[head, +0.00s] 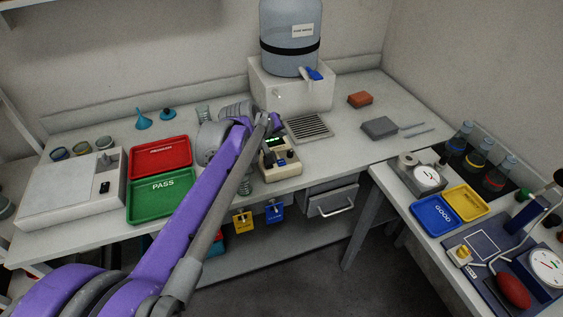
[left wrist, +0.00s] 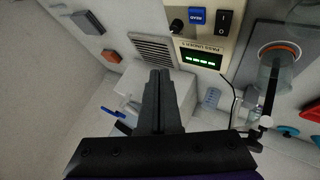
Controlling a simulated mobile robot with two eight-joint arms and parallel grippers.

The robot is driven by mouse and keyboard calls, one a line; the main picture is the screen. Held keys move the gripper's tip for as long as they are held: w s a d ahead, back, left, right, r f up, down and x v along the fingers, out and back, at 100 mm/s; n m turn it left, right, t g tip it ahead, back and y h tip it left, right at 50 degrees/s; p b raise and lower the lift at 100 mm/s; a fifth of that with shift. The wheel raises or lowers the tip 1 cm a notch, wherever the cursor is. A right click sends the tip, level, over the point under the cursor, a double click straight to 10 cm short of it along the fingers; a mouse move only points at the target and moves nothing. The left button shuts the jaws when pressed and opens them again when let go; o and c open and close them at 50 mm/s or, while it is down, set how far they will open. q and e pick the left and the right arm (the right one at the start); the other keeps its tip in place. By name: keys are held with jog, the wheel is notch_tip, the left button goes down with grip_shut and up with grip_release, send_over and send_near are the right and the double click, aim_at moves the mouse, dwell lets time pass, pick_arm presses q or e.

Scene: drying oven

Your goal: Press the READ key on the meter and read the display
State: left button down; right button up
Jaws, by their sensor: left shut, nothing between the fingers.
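The meter (head: 283,172) is a cream box near the front edge of the bench. A label reading about "PASS UNDER 5" runs beside the display. My left gripper (left wrist: 159,76) is shut and empty, apart from the READ key. In the head view my left arm partly hides the meter. My right gripper is not in view.
A slotted grille (head: 308,127) lies behind the meter, with a white box and water tank (head: 290,40) beyond. A red tray (head: 160,157) and green PASS tray (head: 163,194) lie left. A glass vessel (left wrist: 272,75) stands beside the meter. The bench's right part holds few things.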

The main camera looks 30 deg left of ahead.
pick_arm(q)
jog(key=b, duration=0.6)
send_over(280, 164)
notch_tip(280, 164, down, 8)
jog(key=shift+r, duration=0.1)
jog(key=shift+f, duration=0.45)
jog(key=shift+f, duration=0.15)
dwell(1.2)
jog(key=shift+f+b, duration=0.25)
jog(key=shift+b, duration=0.05)
jog(key=shift+f, duration=0.45)
dwell(0.5)
jog(key=shift+r, duration=0.1)
jog(key=shift+r+p, duration=0.6)
jog(key=shift+r, duration=0.15)
